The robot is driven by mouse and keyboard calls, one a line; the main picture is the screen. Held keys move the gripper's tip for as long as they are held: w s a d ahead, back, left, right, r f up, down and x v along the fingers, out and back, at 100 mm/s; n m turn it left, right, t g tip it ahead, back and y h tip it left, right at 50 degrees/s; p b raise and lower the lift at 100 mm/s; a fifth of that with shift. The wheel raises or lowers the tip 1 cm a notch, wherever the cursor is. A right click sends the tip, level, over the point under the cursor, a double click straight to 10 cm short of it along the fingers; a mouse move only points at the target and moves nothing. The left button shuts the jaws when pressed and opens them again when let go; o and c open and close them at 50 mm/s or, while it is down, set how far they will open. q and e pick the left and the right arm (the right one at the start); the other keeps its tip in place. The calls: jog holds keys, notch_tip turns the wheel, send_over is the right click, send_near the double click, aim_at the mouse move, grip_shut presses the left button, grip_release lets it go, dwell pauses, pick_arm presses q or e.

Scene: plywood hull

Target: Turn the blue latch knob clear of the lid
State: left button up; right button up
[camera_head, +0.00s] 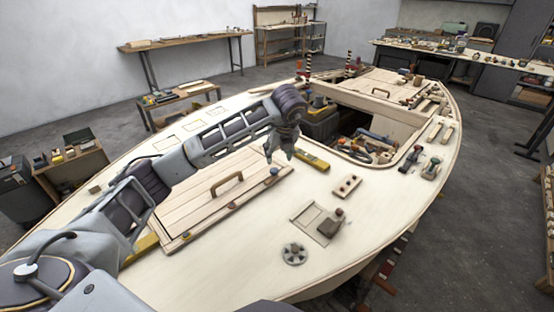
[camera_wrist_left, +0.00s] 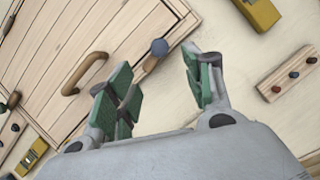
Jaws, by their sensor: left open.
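The pale plank lid (camera_head: 205,195) lies on the hull deck and has a brown arched handle (camera_head: 227,182). The blue latch knob (camera_head: 274,171) is near the lid's right corner. In the left wrist view the round blue knob (camera_wrist_left: 159,47) sits on a small brown latch bar (camera_wrist_left: 150,63) at the lid's edge; I cannot tell how far the bar overlaps the lid. My left gripper (camera_head: 279,158) is open and empty, just above and behind the knob in the head view. In the wrist view its green-padded fingers (camera_wrist_left: 162,88) stand apart, with the knob beyond the gap. My right gripper is out of view.
Other small knobs (camera_head: 232,205) line the lid's near edge. A yellow level (camera_head: 312,160) lies right of the gripper. A peg block (camera_head: 347,186), a grey disc (camera_head: 294,254) and a wooden block (camera_head: 331,224) are on the deck. An open hatch with tools (camera_head: 360,125) lies beyond.

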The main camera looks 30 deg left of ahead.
pick_arm(q)
jog(key=shift+v, duration=0.85)
